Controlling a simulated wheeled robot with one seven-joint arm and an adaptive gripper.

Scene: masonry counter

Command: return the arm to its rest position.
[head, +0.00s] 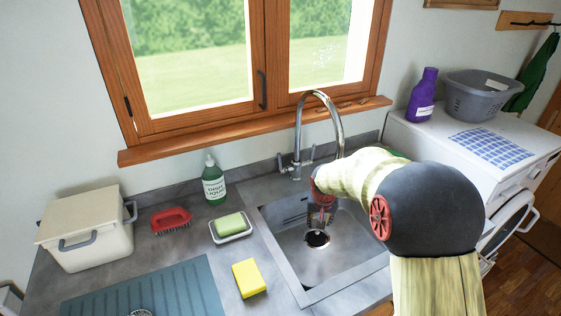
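My arm reaches in from the lower right of the head view, with its large dark joint in front of the washing machine. Its far end points over the sink (282,262). My gripper (318,224) shows small and dark below the end of the arm, above the sink basin near the drain. Its fingers are too small and too dark to tell whether they are open or shut, or whether they hold anything.
A chrome tap (338,112) arches close behind my arm. A green dish liquid bottle (214,182), red brush (171,220), soap dish (231,238), yellow sponge (249,278) and cream box (92,243) stand left of the sink. A purple bottle (422,95) and grey basket (484,97) stand right.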

